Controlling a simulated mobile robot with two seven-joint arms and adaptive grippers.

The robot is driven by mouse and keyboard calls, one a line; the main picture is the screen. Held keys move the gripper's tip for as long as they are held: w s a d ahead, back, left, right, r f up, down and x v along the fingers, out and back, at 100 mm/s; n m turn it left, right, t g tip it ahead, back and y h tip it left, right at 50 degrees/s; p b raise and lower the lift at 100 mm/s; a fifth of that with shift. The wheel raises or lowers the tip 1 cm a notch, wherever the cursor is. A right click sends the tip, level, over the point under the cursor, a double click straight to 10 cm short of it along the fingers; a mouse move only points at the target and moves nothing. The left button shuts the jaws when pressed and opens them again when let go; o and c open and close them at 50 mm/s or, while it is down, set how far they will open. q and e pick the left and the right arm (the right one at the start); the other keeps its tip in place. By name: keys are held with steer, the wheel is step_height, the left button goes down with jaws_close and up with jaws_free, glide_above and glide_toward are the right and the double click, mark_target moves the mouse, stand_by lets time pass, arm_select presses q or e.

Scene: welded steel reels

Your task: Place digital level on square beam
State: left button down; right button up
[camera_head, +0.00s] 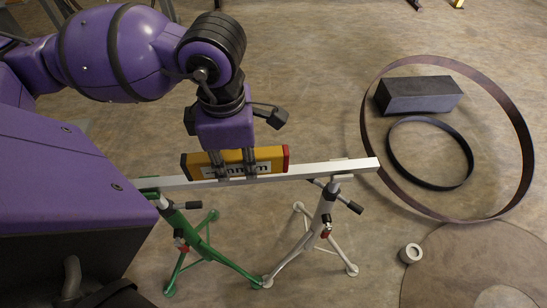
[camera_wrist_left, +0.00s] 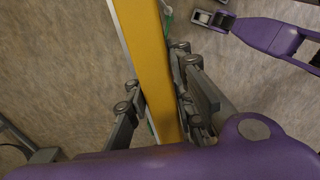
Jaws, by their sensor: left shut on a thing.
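The digital level (camera_head: 275,160), a yellow body with a red end and a pale lettered face, is upright and in line with the beam. My left gripper (camera_head: 236,170) is shut on it around its middle, from above. The square beam (camera_head: 330,168) is a long pale bar resting across two stands. The level's lower edge lies along the beam's top in the head view; I cannot tell whether they touch. In the left wrist view the level (camera_wrist_left: 150,60) runs between the fingers (camera_wrist_left: 160,90) of my left gripper. My right gripper is not identifiable.
A green stand (camera_head: 192,235) and a grey-white stand (camera_head: 318,225) carry the beam, with side handles sticking out. On the right floor lie a large steel ring (camera_head: 525,150), a smaller ring (camera_head: 400,165), a dark block (camera_head: 418,94), a flat disc (camera_head: 450,265) and a small collar (camera_head: 410,253).

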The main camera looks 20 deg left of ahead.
arm_select(q)
steer(key=w+f, duration=0.2)
steer(key=w+d+f+b, duration=0.1)
steer(key=w+f, duration=0.1)
steer(key=w, duration=0.1)
steer(key=w+d+f, duration=0.1)
steer(key=w+f, duration=0.1)
steer(key=shift+w+b, duration=0.2)
steer(key=shift+b, duration=0.2)
steer(key=shift+w+d+f, duration=0.15)
steer(key=shift+w+f, duration=0.1)
steer(key=shift+f, duration=0.2)
steer(key=shift+w+f, duration=0.15)
steer(key=shift+f, duration=0.8)
steer(key=shift+w+f, duration=0.1)
steer(key=shift+f, duration=0.8)
arm_select(e)
steer(key=f, duration=0.3)
steer(key=shift+s+d, duration=0.25)
steer(key=shift+s, duration=0.05)
arm_select(q)
steer(key=shift+d, duration=0.1)
steer(key=shift+f, duration=0.25)
steer(key=c, duration=1.5)
jaws_free()
steer(key=shift+r, duration=0.1)
arm_select(e)
steer(key=shift+w+a+r, duration=0.1)
steer(key=shift+w, duration=0.45)
